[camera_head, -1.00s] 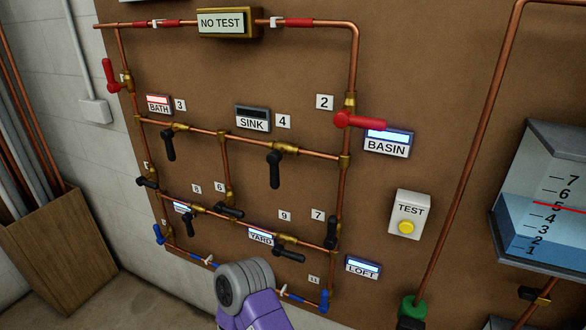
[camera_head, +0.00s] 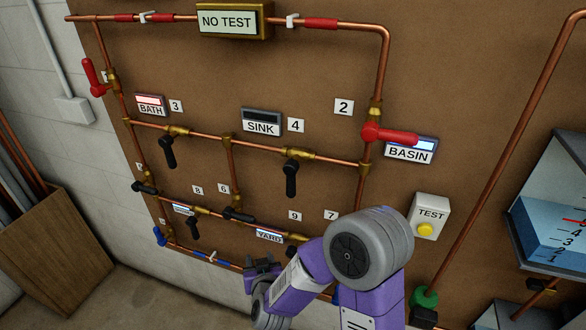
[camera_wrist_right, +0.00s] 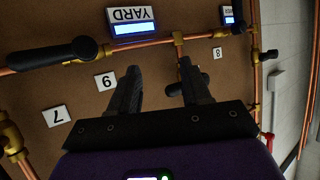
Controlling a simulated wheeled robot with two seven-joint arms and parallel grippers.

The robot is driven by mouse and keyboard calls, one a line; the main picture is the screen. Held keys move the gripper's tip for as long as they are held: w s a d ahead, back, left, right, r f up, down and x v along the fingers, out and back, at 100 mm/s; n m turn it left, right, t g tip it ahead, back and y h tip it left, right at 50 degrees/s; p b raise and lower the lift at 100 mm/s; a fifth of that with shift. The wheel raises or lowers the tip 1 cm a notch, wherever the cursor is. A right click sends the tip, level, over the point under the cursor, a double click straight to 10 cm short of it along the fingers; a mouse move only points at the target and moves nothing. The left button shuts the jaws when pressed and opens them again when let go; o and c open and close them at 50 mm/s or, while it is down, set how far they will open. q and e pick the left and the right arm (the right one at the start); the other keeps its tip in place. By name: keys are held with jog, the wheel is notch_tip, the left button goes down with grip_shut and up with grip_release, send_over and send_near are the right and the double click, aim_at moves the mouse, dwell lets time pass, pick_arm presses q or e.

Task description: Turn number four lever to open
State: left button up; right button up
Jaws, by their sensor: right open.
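The number four lever (camera_head: 291,178) is black and hangs straight down from its brass valve on the middle horizontal copper pipe. It lies across the pipe's line, below the "4" label (camera_head: 296,125) and right of the SINK sign (camera_head: 260,124). My right gripper (camera_head: 262,264) is low in the head view, below and left of that lever and apart from it. In the right wrist view its two black fingers (camera_wrist_right: 158,75) are spread with nothing held between them. The number four lever cannot be made out in that view. My left gripper is not in view.
Other black levers (camera_head: 168,152) and a red lever (camera_head: 390,134) stick out of the board nearby. The YARD sign (camera_wrist_right: 134,22) and a black lever (camera_wrist_right: 55,53) lie ahead of my right fingers.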

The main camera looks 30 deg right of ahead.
jog(key=s+d+r+m+t+h+p, duration=0.1)
jog(key=d+r+h, duration=0.1)
jog(key=r, duration=0.6)
jog(key=s+d+r+m+t+h+p, duration=0.1)
jog(key=d+r+h, duration=0.1)
jog(key=r, duration=0.5)
jog(key=m+h, duration=0.2)
jog(key=h, duration=0.1)
send_near(291, 188)
jog(key=x, duration=0.4)
jog(key=shift+h, duration=0.4)
jog(key=x, duration=0.5)
jog(key=shift+w+d+f+p, duration=0.15)
jog(key=shift+w+p, duration=0.25)
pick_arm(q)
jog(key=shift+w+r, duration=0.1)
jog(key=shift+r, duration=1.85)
pick_arm(e)
jog(key=shift+w+d, duration=0.4)
jog(key=shift+w, duration=0.15)
grip_shut()
